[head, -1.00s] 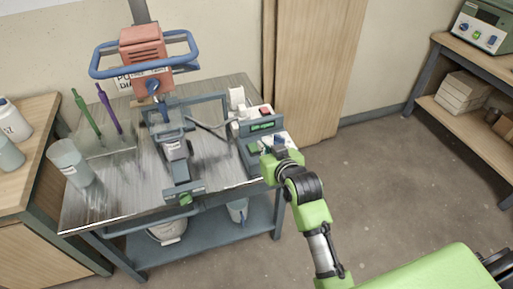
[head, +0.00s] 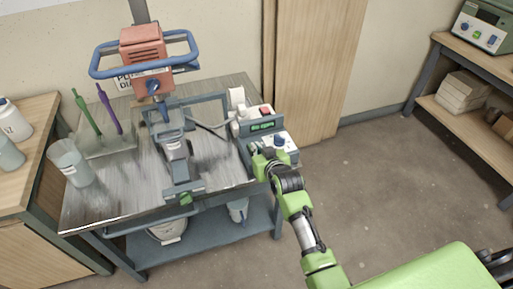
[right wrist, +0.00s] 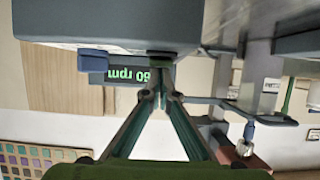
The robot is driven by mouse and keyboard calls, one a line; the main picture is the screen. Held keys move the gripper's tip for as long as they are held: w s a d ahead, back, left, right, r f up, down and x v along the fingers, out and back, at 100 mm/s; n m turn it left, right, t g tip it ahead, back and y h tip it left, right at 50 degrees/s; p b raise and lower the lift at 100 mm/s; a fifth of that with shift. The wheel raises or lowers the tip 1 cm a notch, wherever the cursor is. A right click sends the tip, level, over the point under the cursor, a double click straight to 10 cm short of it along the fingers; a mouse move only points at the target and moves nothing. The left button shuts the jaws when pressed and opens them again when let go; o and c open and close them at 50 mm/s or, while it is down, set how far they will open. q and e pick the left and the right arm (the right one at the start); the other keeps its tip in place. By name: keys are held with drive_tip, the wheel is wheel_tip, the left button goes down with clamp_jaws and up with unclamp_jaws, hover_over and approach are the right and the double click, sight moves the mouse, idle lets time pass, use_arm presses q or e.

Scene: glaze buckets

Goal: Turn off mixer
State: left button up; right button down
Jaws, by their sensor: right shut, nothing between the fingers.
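The mixer (head: 145,48) has an orange-red motor head and a blue ring handle, mounted on a post over the steel table. Its grey control box (head: 247,155) stands at the table's right edge. In the right wrist view the display (right wrist: 127,75) is upside down and shows lit digits ending in "60 rpm". My right gripper (head: 259,151) is shut and empty over the box's front, hiding part of the panel. Its fingertips (right wrist: 164,91) appear close to the display. My left gripper is not in view.
A clear beaker (head: 70,163) and a tray with green and purple tools (head: 105,110) stand on the table's left. A bucket (head: 168,230) sits on the lower shelf. The floor on the right is clear.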

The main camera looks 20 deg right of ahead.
drive_tip(key=f+b, duration=0.1)
drive_tip(key=f+t+b, duration=0.1)
drive_tip(key=b, duration=0.1)
drive_tip(key=shift+s+b, duration=0.25)
drive_tip(key=shift+b, duration=0.05)
drive_tip(key=shift+r+p, duration=0.5)
drive_tip(key=shift+p, duration=0.05)
drive_tip(key=shift+w+r+p, duration=0.1)
drive_tip(key=shift+r+p, duration=0.75)
drive_tip(key=shift+p, duration=0.1)
drive_tip(key=shift+r, duration=0.1)
